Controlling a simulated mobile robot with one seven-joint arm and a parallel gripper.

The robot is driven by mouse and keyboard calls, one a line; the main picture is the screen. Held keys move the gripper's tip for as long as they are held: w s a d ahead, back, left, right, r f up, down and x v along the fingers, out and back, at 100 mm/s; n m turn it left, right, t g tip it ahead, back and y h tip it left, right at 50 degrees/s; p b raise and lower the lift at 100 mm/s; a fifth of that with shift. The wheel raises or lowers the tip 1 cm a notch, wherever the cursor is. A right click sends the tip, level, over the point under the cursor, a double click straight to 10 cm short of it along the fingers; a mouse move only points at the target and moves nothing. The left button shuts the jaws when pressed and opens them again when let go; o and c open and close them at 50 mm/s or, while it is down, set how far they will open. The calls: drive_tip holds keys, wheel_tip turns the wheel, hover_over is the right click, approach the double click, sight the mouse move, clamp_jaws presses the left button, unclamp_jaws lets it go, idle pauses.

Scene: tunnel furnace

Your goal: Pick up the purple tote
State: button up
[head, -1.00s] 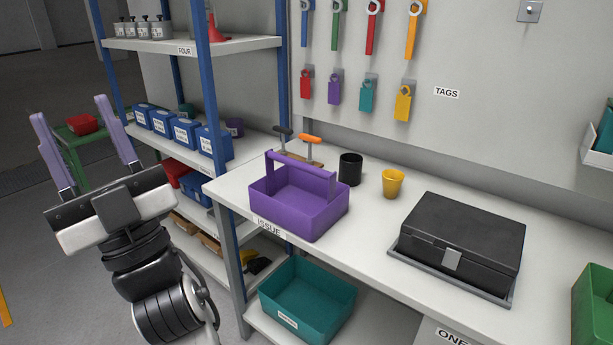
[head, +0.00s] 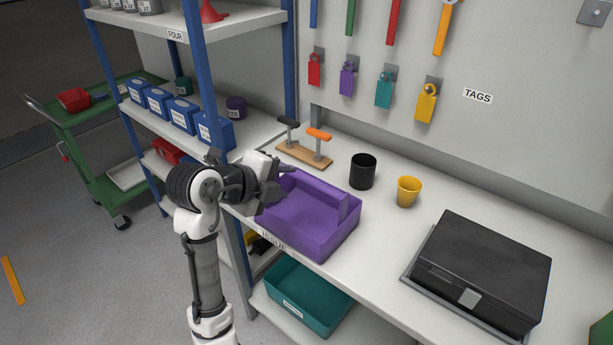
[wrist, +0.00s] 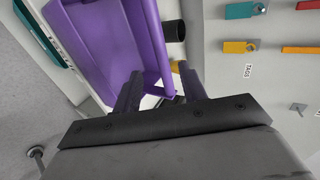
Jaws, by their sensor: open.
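The purple tote (head: 318,240) stands upright on the white bench near its left front corner. It also fills the upper left of the wrist view (wrist: 95,35). My gripper (head: 280,178) is at the tote's left back side, at about rim height, and partly hides the tote and its handle. In the wrist view my gripper (wrist: 160,85) is open, with a purple part of the tote running down between the two dark fingers. I cannot tell whether either finger touches it.
A black cup (head: 363,172), a yellow cup (head: 408,191) and a wooden stand with two handles (head: 303,153) are behind the tote. A black case (head: 482,268) stands to the right. Blue shelving (head: 196,60) is close on the left. A teal bin (head: 306,295) sits below.

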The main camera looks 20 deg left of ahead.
sight(304, 180)
drive_tip(key=b+x, duration=0.1)
drive_tip(key=x, duration=0.6)
drive_tip(key=shift+w+f+b, duration=0.2)
drive_tip(key=shift+f+b, duration=0.1)
drive_tip(key=shift+b+x, duration=0.55)
drive_tip(key=shift+x, duration=0.25)
drive_tip(key=shift+w+r, duration=0.1)
drive_tip(key=shift+r, duration=0.05)
clamp_jaws()
